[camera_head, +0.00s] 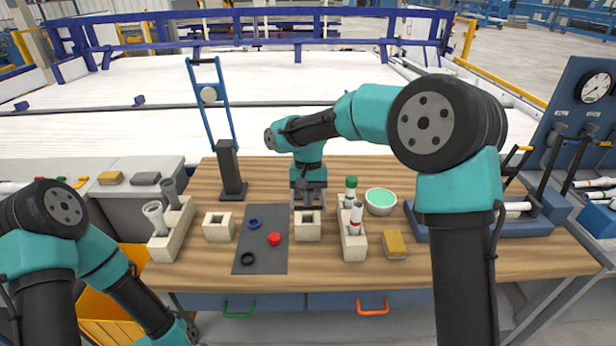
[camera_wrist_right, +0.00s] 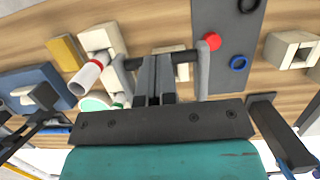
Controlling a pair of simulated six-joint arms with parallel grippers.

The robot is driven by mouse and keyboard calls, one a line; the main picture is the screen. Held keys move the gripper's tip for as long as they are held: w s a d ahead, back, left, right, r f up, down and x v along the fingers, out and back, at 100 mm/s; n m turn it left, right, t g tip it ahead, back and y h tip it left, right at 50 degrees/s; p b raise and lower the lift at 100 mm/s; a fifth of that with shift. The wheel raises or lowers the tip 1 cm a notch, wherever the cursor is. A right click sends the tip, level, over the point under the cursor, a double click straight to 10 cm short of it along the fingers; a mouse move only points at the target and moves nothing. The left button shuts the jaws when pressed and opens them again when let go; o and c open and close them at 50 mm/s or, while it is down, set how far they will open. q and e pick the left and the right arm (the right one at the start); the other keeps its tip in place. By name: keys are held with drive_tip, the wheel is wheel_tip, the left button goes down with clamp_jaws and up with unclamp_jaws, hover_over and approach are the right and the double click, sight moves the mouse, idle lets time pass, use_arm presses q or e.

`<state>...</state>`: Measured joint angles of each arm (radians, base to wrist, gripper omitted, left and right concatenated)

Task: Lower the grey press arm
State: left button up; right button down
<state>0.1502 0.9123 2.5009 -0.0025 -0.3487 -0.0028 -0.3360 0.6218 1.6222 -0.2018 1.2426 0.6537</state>
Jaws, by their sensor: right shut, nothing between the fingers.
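A dark grey post (camera_head: 229,165) on a flat base stands at the back left of the wooden table. A tall blue frame (camera_head: 222,110) with a crossbar and a pale round piece rises from it, tilted up. The post also shows in the right wrist view (camera_wrist_right: 277,128). A blue fixture (camera_head: 480,220) at the right carries raised dark levers (camera_head: 552,165). I cannot tell which of these is the grey press arm. My right gripper (camera_head: 308,203) is shut and empty over the middle of the table, apart from both; its fingers show in the wrist view (camera_wrist_right: 155,75). My left gripper is out of view.
A cream socket block (camera_head: 307,230) stands just below my right gripper. A dark mat (camera_head: 262,258) with coloured rings lies left of centre. Another block (camera_head: 172,235) holds grey pipes.

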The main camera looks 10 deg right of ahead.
drive_tip(key=v, duration=1.4)
drive_tip(key=shift+s, duration=0.35)
drive_tip(key=shift+a, duration=0.1)
